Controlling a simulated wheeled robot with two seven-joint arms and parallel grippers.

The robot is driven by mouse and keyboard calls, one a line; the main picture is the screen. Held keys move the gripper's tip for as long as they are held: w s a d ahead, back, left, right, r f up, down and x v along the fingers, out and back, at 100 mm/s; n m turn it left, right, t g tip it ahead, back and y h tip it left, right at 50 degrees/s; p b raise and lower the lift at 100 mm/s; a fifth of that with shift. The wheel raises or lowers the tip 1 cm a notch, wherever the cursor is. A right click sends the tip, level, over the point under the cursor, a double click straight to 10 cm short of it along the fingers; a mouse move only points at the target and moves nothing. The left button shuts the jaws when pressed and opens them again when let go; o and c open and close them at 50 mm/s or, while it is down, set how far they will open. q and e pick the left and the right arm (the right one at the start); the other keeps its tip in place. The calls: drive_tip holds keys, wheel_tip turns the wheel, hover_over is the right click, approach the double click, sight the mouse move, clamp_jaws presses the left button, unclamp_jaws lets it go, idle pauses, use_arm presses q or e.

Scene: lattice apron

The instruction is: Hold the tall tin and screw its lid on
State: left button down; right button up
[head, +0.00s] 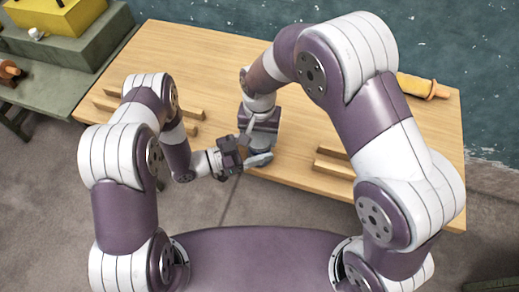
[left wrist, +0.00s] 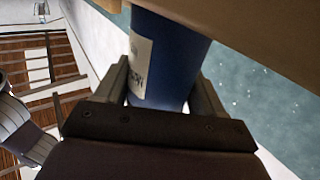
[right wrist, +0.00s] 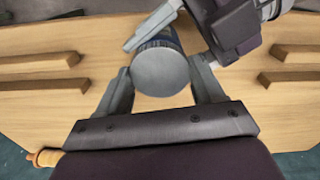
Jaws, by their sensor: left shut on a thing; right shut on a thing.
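The tall tin is blue with a white label; its side (left wrist: 172,58) fills the space between my left gripper's fingers (left wrist: 160,78) in the left wrist view. My left gripper is shut on the tin's body. In the right wrist view the round grey lid (right wrist: 160,73) lies between the fingers of my right gripper (right wrist: 161,68), which is shut on it. The lid covers the tin's top end, with a strip of blue body (right wrist: 160,41) showing beyond it. Whether it sits flush cannot be told. In the head view my grippers mostly hide the tin.
The wooden table (head: 205,55) carries low wooden rails on the left (head: 165,105) and on the right (head: 335,168). Green steps with a yellow box (head: 50,18) stand at the left. The back of the table is clear.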

drive_tip(key=m, duration=2.3)
drive_tip(key=shift+f+m, duration=0.1)
drive_tip(key=shift+m, duration=0.2)
drive_tip(key=o, duration=1.2)
drive_tip(key=shift+c, duration=0.2)
drive_tip(key=shift+r, duration=2.25)
